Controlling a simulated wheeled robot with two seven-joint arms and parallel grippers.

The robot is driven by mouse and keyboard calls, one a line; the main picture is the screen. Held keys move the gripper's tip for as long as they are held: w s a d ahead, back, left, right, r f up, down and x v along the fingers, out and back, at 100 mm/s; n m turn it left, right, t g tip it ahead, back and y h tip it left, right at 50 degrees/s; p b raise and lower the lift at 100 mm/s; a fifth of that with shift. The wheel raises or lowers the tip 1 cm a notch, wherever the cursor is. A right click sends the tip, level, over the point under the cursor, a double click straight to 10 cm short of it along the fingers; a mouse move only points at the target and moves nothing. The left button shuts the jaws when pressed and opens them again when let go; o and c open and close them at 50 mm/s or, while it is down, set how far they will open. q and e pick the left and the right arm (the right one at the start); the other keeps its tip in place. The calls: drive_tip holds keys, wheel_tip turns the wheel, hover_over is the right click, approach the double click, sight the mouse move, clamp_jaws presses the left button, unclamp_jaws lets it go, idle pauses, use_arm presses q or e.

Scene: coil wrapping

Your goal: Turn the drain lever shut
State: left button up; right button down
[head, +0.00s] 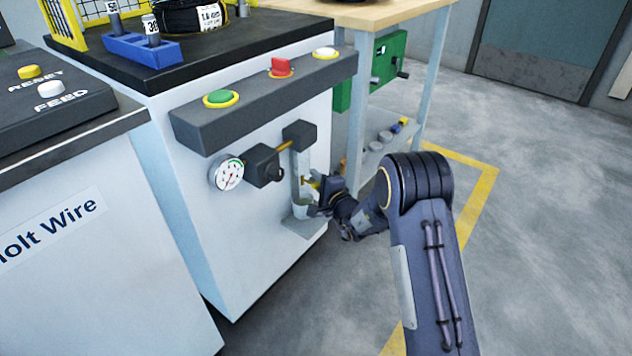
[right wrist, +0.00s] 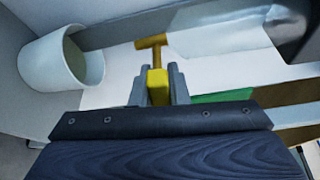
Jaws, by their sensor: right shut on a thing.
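The drain lever (right wrist: 157,86) has a yellow grip on a brass T-shaped stem. It shows in the right wrist view between the two grey fingers of my right gripper (right wrist: 160,88), which is shut on it. In the head view my right gripper (head: 322,190) reaches the lower right of the white machine front. The yellow lever end (head: 313,184) shows just beside its fingers, beside a clear vertical bowl or tube. My left gripper is not in view.
A pressure gauge (head: 227,173) and dark valve blocks (head: 263,165) are to the left. A button panel (head: 268,90) juts out above. Open floor lies right.

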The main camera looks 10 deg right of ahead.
drive_tip(key=shift+r+n+t, duration=0.15)
drive_tip(key=shift+n+t, duration=0.15)
drive_tip(key=shift+n, duration=0.5)
drive_tip(key=c, duration=1.4)
unclamp_jaws()
drive_tip(key=p+v, duration=0.2)
drive_tip(key=v, duration=0.6)
